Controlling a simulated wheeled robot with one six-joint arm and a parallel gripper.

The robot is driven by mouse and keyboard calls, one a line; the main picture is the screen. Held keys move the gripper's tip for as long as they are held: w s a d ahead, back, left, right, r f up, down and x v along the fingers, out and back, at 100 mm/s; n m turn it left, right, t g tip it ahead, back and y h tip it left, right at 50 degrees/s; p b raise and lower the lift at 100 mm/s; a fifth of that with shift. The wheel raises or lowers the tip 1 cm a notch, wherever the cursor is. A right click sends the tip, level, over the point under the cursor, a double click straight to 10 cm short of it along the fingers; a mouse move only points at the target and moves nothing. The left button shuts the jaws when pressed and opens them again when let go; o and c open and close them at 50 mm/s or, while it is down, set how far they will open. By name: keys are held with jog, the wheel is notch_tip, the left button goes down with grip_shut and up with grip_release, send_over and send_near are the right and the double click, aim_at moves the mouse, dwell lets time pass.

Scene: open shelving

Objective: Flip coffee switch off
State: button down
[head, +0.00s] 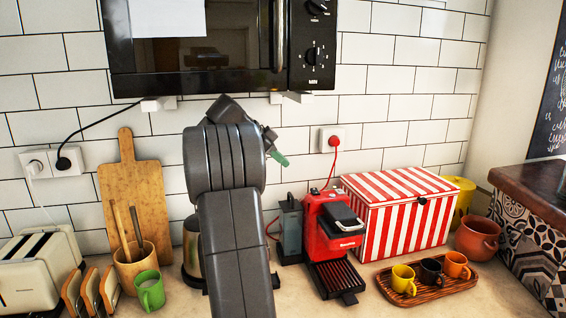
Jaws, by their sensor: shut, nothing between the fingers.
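The red coffee machine (318,238) stands on the counter right of my arm, with a dark slatted drip tray (338,277) at its front. A dark lid or lever with a pale top (343,217) sits on its upper front. I cannot make out which part is the switch. My gripper (279,156) shows only partly behind my arm, its greenish tip above and to the left of the machine. It is shut and empty, apart from the machine.
A red-striped box (400,226) stands close on the machine's right. A wooden tray (445,288) holds small cups in front. A microwave (190,84) hangs above. A red plug (333,141) sits in the wall socket. My arm partly hides a kettle (190,250).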

aim_at(316, 189)
jog(key=w+d+f+p, duration=0.2)
jog(key=shift+f+p, duration=0.2)
jog(key=shift+p, duration=0.15)
jog(key=shift+d+f, duration=0.1)
jog(key=p+x, duration=0.2)
jog(key=x, duration=0.7)
jog(key=shift+w+d+f, duration=0.1)
jog(key=shift+d+f, duration=0.15)
